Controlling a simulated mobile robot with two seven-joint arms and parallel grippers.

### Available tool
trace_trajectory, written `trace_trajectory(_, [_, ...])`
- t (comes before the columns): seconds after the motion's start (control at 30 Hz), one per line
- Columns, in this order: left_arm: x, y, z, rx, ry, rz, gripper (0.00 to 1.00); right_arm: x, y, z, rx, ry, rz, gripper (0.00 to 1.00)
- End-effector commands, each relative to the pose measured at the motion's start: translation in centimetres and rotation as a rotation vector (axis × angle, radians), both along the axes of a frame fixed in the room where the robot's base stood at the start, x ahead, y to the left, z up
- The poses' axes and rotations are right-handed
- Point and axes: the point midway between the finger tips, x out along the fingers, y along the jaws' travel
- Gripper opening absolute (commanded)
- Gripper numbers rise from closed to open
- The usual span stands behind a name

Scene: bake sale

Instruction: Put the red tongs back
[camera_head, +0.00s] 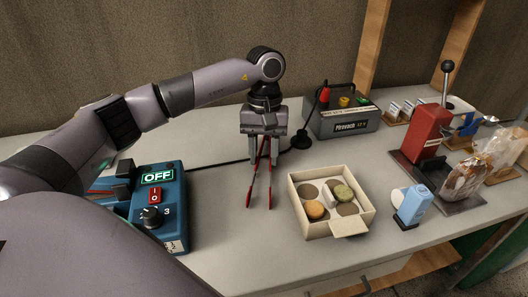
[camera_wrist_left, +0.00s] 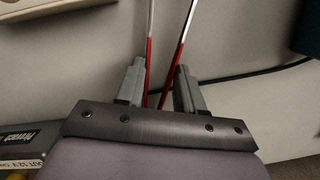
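The red tongs (camera_head: 270,187) hang upright below my left gripper (camera_head: 264,148), with their two arms spread and the tips pointing down close to the table top. In the left wrist view, the gripper's fingers (camera_wrist_left: 158,80) stand on either side of the tongs' red arms (camera_wrist_left: 149,62) and appear to press on them from outside. The tongs' upper end is hidden in the gripper. Whether the tips touch the table I cannot tell. My right gripper is not in view.
A blue device (camera_head: 172,210) with an OFF display is at the left. A grey power box (camera_head: 340,125) is behind. A light-blue carton (camera_head: 413,205) and red press (camera_head: 424,135) stand right.

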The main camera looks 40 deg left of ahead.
Motion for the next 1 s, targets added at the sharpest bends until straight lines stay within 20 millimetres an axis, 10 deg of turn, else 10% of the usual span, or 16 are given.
trace_trajectory(0.3, [0.0, 0.0, -0.3, 0.000, -0.001, 0.000, 0.34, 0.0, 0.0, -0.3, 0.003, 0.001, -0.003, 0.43])
trace_trajectory(0.4, [0.0, 0.0, -0.2, 0.000, -0.001, 0.000, 0.63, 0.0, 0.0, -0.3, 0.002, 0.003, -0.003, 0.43])
trace_trajectory(0.77, [0.0, 0.0, 0.2, 0.000, -0.001, 0.000, 0.63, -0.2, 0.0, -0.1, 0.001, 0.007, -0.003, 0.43])
trace_trajectory(1.0, [0.7, 0.3, 4.3, -0.001, -0.008, 0.001, 0.63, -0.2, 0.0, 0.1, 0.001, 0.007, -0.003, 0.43])
